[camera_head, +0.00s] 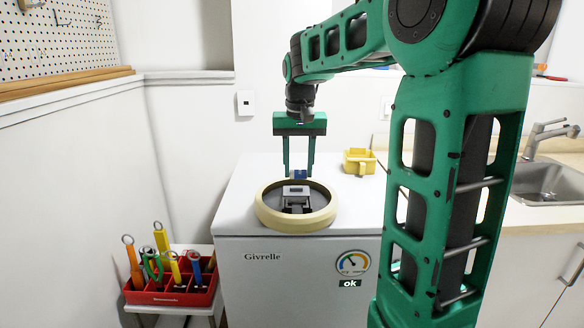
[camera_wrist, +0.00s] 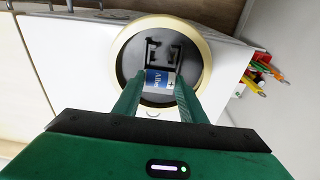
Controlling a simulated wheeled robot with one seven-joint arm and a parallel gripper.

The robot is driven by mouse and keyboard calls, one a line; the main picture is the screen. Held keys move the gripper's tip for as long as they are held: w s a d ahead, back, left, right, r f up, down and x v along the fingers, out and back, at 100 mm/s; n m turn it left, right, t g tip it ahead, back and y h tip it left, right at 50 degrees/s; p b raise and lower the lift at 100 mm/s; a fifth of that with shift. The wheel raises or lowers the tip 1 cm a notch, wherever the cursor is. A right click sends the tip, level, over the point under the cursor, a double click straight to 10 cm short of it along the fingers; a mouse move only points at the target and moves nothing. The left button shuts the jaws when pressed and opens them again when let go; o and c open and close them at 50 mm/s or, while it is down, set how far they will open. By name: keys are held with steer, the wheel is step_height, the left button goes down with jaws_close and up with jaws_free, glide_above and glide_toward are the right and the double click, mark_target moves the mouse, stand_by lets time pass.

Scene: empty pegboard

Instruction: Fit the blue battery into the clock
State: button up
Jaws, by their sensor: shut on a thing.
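The clock (camera_head: 263,212) lies on top of the white cabinet, with its cream rim and dark back facing up; it also shows in the wrist view (camera_wrist: 203,50). A battery compartment (camera_wrist: 163,52) is in the middle of its back. My gripper (camera_head: 299,174) points down above the far part of the clock. It is shut on the blue battery (camera_head: 300,174), which also shows between the fingers in the wrist view (camera_wrist: 157,79). The battery has a blue body with white lettering and a pale end. In the wrist view it overlaps the compartment's near edge; I cannot tell whether they touch.
A yellow bin (camera_head: 359,162) stands on the cabinet top, right of the clock. The white cabinet (camera_head: 240,262) has a round gauge on its front. A red tool caddy (camera_head: 172,296) stands lower left, and a sink (camera_head: 548,182) is at right.

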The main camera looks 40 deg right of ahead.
mark_target(298, 174)
steer(key=shift+a, duration=0.25)
steer(key=shift+f, duration=0.6)
steer(key=shift+s+f, duration=0.1)
steer(key=shift+f, duration=2.2)
steer(key=shift+f, duration=0.9)
steer(key=o, duration=1.1)
steer(key=shift+f, duration=0.1)
steer(key=shift+o, duration=0.2)
steer(key=r, duration=0.7)
steer(key=s+r, duration=0.1)
steer(key=r, duration=0.2)
steer(key=shift+a+r, duration=0.3)
steer(key=shift+r, duration=0.05)
